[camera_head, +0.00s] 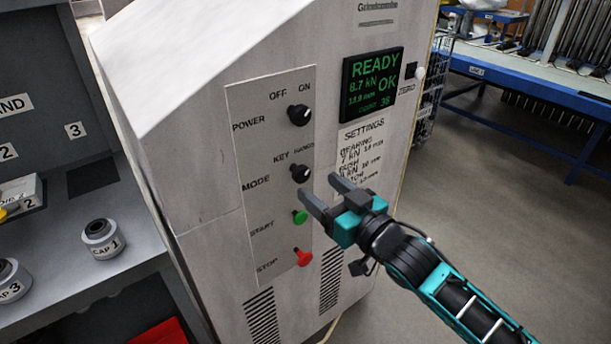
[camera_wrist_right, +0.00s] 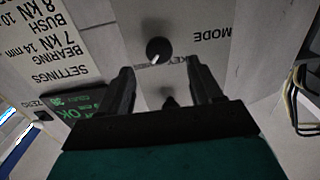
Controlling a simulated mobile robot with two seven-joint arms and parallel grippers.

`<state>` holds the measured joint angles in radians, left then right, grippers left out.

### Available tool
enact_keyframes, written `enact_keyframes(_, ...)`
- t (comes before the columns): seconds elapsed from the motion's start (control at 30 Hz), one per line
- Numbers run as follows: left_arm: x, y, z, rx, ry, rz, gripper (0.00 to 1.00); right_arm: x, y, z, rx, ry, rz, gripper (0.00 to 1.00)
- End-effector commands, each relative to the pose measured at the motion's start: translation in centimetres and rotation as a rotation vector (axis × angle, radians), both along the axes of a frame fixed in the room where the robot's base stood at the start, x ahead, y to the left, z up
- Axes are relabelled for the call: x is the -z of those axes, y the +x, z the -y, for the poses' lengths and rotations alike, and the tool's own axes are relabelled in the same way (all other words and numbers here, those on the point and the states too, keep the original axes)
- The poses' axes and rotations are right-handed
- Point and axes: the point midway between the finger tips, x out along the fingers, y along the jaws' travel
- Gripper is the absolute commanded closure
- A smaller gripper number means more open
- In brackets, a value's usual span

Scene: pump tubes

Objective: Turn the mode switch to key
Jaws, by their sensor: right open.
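The mode switch (camera_head: 301,173) is a round black knob on the grey control panel (camera_head: 262,195), between the power knob above and the start button below. The words KEY and a label starting with HAND stand above it. Its small white mark seems to point up and right, toward the HAND side. In the right wrist view the knob (camera_wrist_right: 158,50) appears upside down, just beyond my fingertips. My right gripper (camera_head: 318,185) is open and empty. Its fingers point at the panel just right of and below the knob, apart from it. My left gripper is not in view.
The power knob (camera_head: 299,115), green start button (camera_head: 299,217) and red stop button (camera_head: 304,257) share the panel. A READY display (camera_head: 371,84) is on the right. Caps stand on a bench at left, including CAP 1 (camera_head: 101,239). Floor to the right is clear.

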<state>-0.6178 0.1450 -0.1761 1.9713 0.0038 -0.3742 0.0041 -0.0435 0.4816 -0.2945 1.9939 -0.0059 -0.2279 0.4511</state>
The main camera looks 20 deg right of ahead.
Motion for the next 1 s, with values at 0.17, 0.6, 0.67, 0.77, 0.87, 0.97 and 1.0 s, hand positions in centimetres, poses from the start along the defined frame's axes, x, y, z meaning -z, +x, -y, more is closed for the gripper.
enact_keyframes(0.17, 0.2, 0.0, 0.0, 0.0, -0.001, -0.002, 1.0, 0.0, 2.8, -1.0, -0.001, 0.0, 0.002, 0.35)
enact_keyframes(0.6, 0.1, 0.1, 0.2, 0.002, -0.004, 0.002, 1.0, 0.0, 5.4, -2.0, -0.001, 0.0, 0.0, 0.35)
enact_keyframes(0.67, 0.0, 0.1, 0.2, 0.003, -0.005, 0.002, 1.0, 0.0, 5.4, -2.0, -0.001, 0.0, 0.0, 0.35)
enact_keyframes(0.77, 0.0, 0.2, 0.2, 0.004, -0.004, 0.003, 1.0, 0.0, 5.4, -2.0, -0.001, 0.0, 0.0, 0.35)
enact_keyframes(0.87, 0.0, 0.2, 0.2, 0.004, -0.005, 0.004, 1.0, 0.0, 5.4, -2.0, -0.001, 0.0, 0.0, 0.42)
enact_keyframes(0.97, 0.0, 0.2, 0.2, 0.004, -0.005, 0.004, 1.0, 0.0, 5.4, -2.0, -0.001, -0.001, 0.0, 0.52)
enact_keyframes(1.0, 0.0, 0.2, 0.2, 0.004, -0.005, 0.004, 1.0, 0.0, 5.4, -2.0, -0.001, -0.001, 0.0, 0.55)
